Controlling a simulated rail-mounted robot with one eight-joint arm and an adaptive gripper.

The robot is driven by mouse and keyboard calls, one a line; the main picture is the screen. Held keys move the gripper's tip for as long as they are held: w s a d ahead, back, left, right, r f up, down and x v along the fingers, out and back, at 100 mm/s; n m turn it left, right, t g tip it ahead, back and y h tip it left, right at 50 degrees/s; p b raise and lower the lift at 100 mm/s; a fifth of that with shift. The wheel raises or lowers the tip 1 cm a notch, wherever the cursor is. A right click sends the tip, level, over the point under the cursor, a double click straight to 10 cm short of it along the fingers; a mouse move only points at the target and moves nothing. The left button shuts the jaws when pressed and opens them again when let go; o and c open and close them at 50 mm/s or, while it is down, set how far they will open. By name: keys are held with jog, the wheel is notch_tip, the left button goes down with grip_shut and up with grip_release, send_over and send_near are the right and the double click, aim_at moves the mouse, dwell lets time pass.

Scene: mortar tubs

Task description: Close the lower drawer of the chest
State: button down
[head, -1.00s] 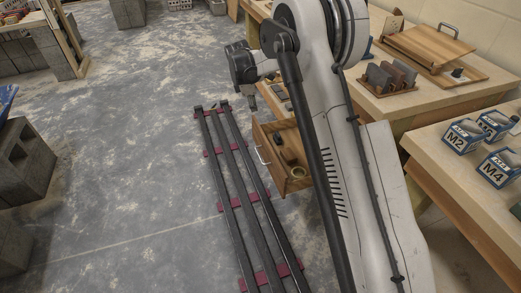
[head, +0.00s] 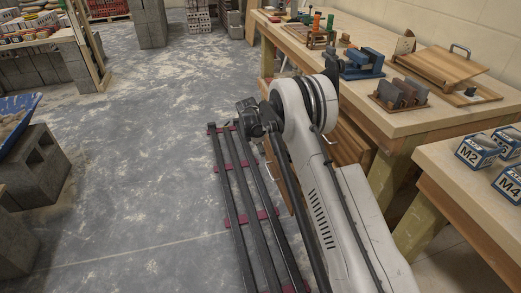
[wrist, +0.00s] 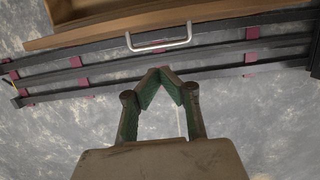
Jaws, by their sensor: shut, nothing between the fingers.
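The wooden chest (head: 349,146) stands beside the workbench and is partly hidden behind my arm in the head view. In the wrist view the drawer's wooden front (wrist: 225,17) crosses the top, with part of its open inside beyond it. Its silver bar handle (wrist: 159,42) points toward my gripper; a bit of the handle also shows in the head view (head: 267,152). My gripper (wrist: 160,72) is shut and empty, its green-padded fingertips meeting just short of the handle in the picture. My arm hides the gripper in the head view.
Dark floor rails with red crosspieces (head: 232,190) run along the floor beside the chest. The workbench (head: 300,45) carries a blue vise (head: 362,64) and wooden holders. Concrete blocks (head: 35,165) stand at the left. The floor between is open.

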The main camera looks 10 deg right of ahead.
aim_at(273, 157)
jog(key=d+f+b, duration=0.1)
jog(key=d+f, duration=0.2)
jog(key=d+f+b, duration=0.1)
jog(key=d, duration=0.1)
jog(key=shift+w+f+b, duration=0.15)
jog(key=shift+w+b, duration=0.15)
jog(key=shift+b, duration=0.05)
jog(key=shift+d, duration=0.1)
